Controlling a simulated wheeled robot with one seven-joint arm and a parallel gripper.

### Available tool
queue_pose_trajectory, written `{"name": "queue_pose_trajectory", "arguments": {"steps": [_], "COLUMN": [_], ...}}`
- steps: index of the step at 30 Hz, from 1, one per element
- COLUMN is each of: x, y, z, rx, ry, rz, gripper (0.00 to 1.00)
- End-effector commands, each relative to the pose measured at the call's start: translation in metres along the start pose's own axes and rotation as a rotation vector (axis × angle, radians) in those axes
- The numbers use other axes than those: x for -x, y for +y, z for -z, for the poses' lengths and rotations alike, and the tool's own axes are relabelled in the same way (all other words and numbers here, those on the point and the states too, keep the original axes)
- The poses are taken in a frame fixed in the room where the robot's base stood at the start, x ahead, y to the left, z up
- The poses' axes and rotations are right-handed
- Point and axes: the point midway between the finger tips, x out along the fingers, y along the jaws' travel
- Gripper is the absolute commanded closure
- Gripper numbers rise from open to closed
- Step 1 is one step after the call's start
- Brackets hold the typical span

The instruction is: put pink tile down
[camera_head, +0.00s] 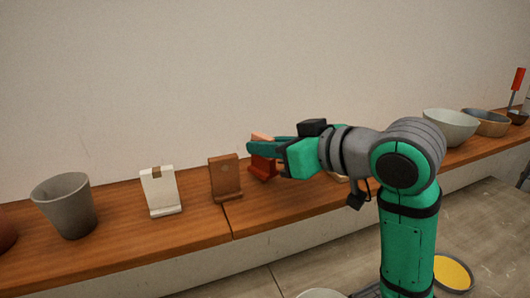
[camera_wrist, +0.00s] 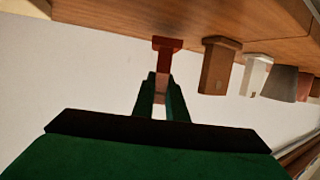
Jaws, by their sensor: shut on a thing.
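My gripper (camera_wrist: 160,95) is shut on the pink tile (camera_wrist: 161,82), which shows between the two fingertips in the wrist view. In the head view the tile's top edge (camera_head: 262,137) shows just above the green fingers. A red stand (camera_head: 263,168) is right at the fingertips, on the wooden shelf; it also shows in the wrist view (camera_wrist: 167,43). The tile is at the red stand's upper part. I cannot tell whether it touches the stand. The fingers hide much of the tile and part of the stand.
On the wooden shelf (camera_head: 115,231), left of the red stand, are a brown stand (camera_head: 224,180), a white stand (camera_head: 160,191) and a grey cup (camera_head: 66,206). The wall is close behind.

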Motion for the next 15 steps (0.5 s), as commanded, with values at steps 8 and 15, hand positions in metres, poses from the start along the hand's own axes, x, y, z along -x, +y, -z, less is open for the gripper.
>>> {"name": "queue_pose_trajectory", "arguments": {"steps": [8,15], "x": [-0.0037,-0.0043], "y": [0.0001,0.0003], "z": [-0.0142,-0.0165], "rx": [0.000,0.000], "ry": [0.001,0.000], "rz": [-0.001,-0.001], "gripper": [1.00,0.81]}}
